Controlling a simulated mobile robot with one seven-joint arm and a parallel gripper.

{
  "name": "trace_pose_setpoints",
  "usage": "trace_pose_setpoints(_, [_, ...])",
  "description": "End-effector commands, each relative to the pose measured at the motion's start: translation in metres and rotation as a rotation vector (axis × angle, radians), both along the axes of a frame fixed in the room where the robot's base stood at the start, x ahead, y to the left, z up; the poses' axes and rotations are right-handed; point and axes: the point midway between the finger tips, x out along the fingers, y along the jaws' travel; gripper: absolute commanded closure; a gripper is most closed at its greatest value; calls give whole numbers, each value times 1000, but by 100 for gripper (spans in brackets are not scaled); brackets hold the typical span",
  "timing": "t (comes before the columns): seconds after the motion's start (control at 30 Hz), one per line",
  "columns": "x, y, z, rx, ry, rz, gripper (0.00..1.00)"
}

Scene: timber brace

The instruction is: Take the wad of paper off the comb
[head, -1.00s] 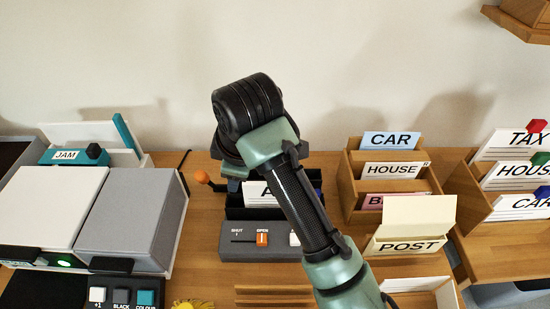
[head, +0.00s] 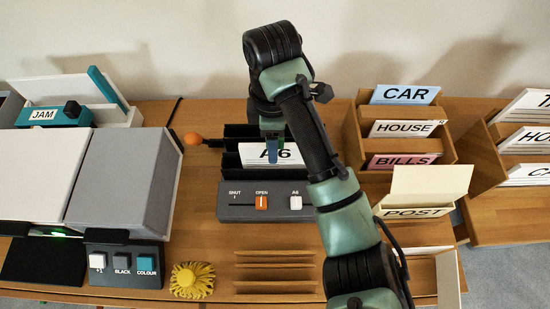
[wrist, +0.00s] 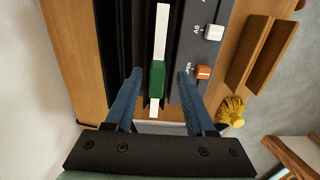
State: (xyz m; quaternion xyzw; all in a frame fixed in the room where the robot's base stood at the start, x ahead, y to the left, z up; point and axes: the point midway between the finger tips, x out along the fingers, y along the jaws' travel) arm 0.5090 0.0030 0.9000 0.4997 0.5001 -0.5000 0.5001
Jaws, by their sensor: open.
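The wad of paper (head: 254,156), white and marked A6, stands upright in the black comb (head: 236,133) behind the grey control panel. In the wrist view its white edge (wrist: 161,38) runs between the dark ribs of the comb (wrist: 128,40), with a green block (wrist: 157,78) across it. My gripper (wrist: 158,88) is open, its blue fingers on either side of the green block, with gaps to both. In the head view a blue finger (head: 273,150) shows in front of the paper, and my arm hides the right part of the comb.
The control panel (head: 240,208) has an orange slider (head: 261,202) by OPEN and a white A6 button (head: 295,202). An orange knob (head: 194,139) sits at the comb's left. A grey box (head: 125,185), yellow brush (head: 192,280) and wooden card rack (head: 360,125) stand around.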

Motion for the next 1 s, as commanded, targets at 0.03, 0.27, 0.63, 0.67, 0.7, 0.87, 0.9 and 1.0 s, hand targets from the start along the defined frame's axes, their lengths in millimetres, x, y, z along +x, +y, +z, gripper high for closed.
trace_pose_setpoints(0.03, [0, 0, -3, 0, 0, -1, 45])
trace_pose_setpoints(0.27, [2, -5, -34, 0, 3, -2, 45])
trace_pose_setpoints(0.63, [3, -5, -52, 0, -1, 0, 45])
trace_pose_setpoints(0.67, [3, -5, -52, 0, -1, 0, 45])
trace_pose_setpoints(0.7, [3, -5, -52, 0, -1, 0, 49])
trace_pose_setpoints(0.87, [3, -5, -52, 0, -1, 0, 77])
trace_pose_setpoints(0.9, [3, -4, -52, 0, -1, 0, 85])
trace_pose_setpoints(1.0, [3, -4, -52, 0, -1, 0, 100])
